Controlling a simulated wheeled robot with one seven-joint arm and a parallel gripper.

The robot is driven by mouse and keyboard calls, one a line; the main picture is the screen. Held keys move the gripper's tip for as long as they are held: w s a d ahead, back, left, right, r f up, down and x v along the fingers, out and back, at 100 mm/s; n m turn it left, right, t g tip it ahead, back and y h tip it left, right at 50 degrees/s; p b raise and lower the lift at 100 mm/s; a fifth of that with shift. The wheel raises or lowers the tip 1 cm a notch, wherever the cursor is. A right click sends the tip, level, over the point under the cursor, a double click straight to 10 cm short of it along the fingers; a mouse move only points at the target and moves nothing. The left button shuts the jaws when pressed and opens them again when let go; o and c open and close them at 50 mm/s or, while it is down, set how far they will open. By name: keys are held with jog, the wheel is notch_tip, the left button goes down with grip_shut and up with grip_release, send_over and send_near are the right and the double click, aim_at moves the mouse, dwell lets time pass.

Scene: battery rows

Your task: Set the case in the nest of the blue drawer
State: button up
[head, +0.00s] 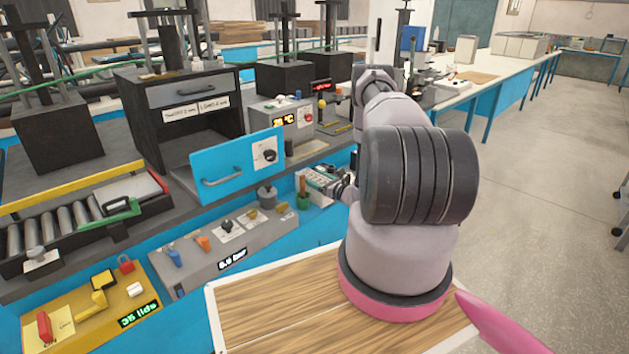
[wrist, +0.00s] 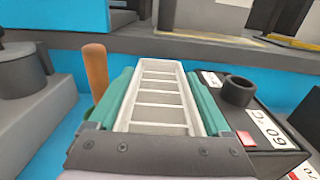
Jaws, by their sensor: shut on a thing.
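The blue drawer (head: 240,162) stands pulled out of the dark cabinet in the head view, with its handle and a dial on the front. Its inside and the nest are hidden behind that front. My gripper (wrist: 160,92) is shut on the case (wrist: 158,108), a pale, narrow tray with cross ribs, held between two green fingers in the wrist view. In the head view the case (head: 320,176) is small and partly hidden by my arm, to the right of the drawer and apart from it.
A grey panel with knobs (head: 225,240) lies below the drawer. A closed grey drawer (head: 193,90) sits above.

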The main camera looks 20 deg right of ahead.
jog(key=shift+f, duration=0.25)
jog(key=shift+f, duration=0.2)
jog(key=o, duration=1.5)
